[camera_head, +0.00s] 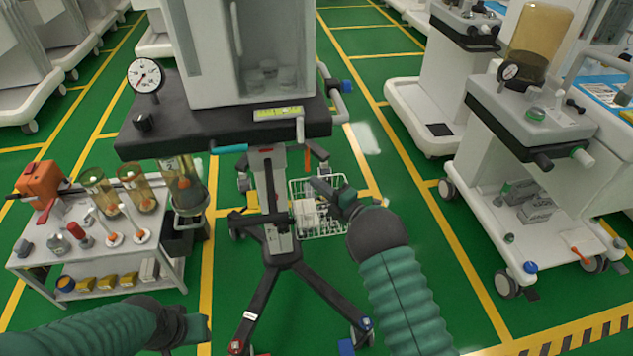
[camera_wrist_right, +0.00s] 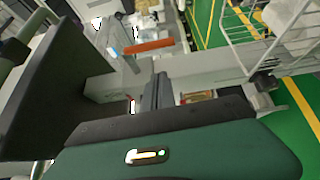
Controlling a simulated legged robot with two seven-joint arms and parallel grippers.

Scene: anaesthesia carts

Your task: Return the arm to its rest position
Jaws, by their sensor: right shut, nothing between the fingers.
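My right arm (camera_head: 400,295), with green ribbed sleeves, reaches up from the bottom right in the head view. Its dark gripper (camera_head: 325,190) is shut and empty, in front of the central cart's column (camera_head: 273,215) and by the wire basket (camera_head: 325,222). In the right wrist view the narrow dark fingers (camera_wrist_right: 157,92) lie together with nothing held. My left arm (camera_head: 85,332) crosses the lower left corner of the head view. Its gripper (camera_head: 195,328) is partly seen, and its jaw opening cannot be made out.
The central cart's dark shelf (camera_head: 230,130) is above my right gripper. A low trolley (camera_head: 100,255) with jars stands at left; another cart (camera_head: 535,150) stands at right. An orange bar (camera_wrist_right: 148,46) shows in the wrist view. Green floor (camera_head: 440,270) is clear between the carts.

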